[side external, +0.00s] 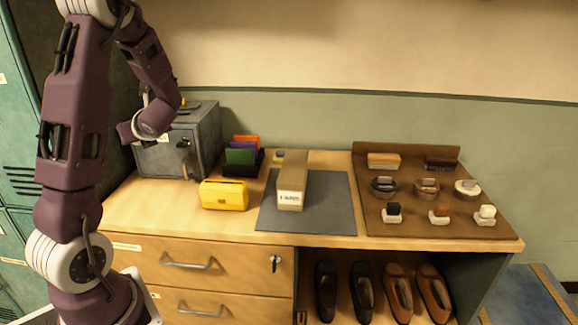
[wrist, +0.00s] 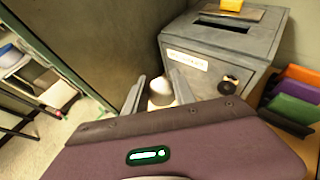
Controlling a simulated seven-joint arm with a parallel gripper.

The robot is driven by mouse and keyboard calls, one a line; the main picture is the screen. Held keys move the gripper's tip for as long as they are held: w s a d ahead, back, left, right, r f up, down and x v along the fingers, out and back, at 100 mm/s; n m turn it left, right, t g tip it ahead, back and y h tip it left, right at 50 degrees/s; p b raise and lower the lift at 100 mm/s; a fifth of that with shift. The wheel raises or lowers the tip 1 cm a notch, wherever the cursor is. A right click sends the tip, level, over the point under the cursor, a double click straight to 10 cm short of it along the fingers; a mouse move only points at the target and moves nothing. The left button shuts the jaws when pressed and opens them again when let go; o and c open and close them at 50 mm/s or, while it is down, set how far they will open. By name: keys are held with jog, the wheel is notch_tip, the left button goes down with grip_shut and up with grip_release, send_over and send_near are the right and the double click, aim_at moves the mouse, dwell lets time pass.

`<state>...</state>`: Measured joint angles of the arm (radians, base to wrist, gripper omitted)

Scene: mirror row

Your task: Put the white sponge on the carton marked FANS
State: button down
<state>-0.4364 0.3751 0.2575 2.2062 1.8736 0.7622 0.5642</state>
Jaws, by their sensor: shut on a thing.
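My gripper (wrist: 160,94) is shut on a pale, rounded, whitish thing (wrist: 158,87); its shape is mostly hidden between the fingers, and I cannot tell if it is a sponge. In the side view my gripper is high at the left, by the grey metal box, with its fingers hidden. A small white block (side external: 486,212), which looks like a white sponge, stands at the front right of the brown board. A long tan carton (side external: 292,178) with a white label, which seems to read FANS, stands on the dark grey mat (side external: 330,212).
The grey metal box (side external: 205,140) stands at the back left, near my gripper. A yellow case (side external: 224,195) and a rack of coloured folders (side external: 241,158) lie between it and the carton. The brown board (side external: 410,228) holds several brushes, tins and small blocks. Shoes sit below.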

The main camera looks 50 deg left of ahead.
notch_tip(320, 180, up, 5)
jog(key=shift+f, duration=0.15)
jog(key=w+d+m+t, duration=0.2)
jog(key=w, duration=0.9)
jog(key=m+t+h, duration=0.3)
jog(key=m+t, duration=0.2)
jog(key=t, duration=0.1)
send_over(294, 165)
notch_tip(294, 165, down, 15)
jog(key=shift+f, duration=0.1)
jog(key=shift+f, duration=0.1)
jog(key=c, duration=1)
grip_release()
jog(key=shift+c, duration=0.2)
